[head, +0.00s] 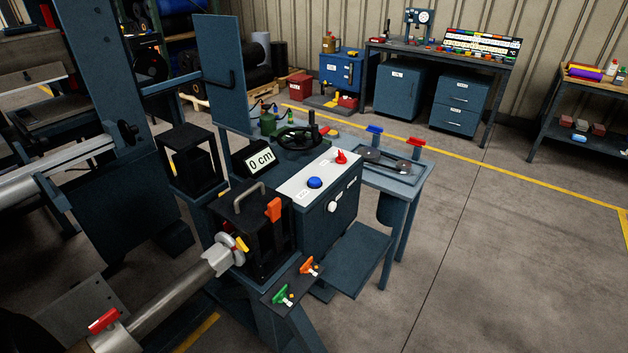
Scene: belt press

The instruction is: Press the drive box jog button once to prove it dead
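The drive box (318,232) stands near the middle of the head view, dark blue with a pale sloping top panel. A round blue button (314,183) sits on that panel beside a small label too small to read; I take it for the jog button. A red switch handle (341,157) stands at the panel's far right end. A white round knob (332,206) is on the box's right face. Nothing covers the blue button. My gripper is not in view.
A black frame with an orange handle (273,209) stands close left. A pulley table (395,172) adjoins on the right. The floor (500,260) at right is clear.

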